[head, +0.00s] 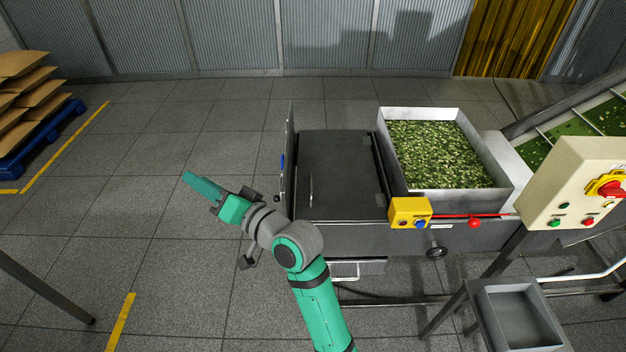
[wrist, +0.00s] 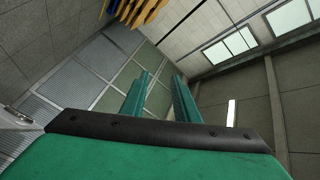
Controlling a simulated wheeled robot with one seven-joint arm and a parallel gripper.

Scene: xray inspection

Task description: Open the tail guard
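What looks like the tail guard (head: 290,150) is a thin dark upright panel at the left end of the conveyor in the head view, seen nearly edge-on. A small blue part (head: 282,162) shows on its outer side. My gripper (head: 195,183) is left of the panel, apart from it, and points away to the left. In the wrist view its two green fingers (wrist: 160,80) stand apart with nothing between them, so it is open. The wrist view does not show the guard.
A yellow button box (head: 409,212), a red-knobbed rod (head: 473,221) and a control panel (head: 575,185) are at right. Floor left of the machine is clear up to the pallet (head: 40,140).

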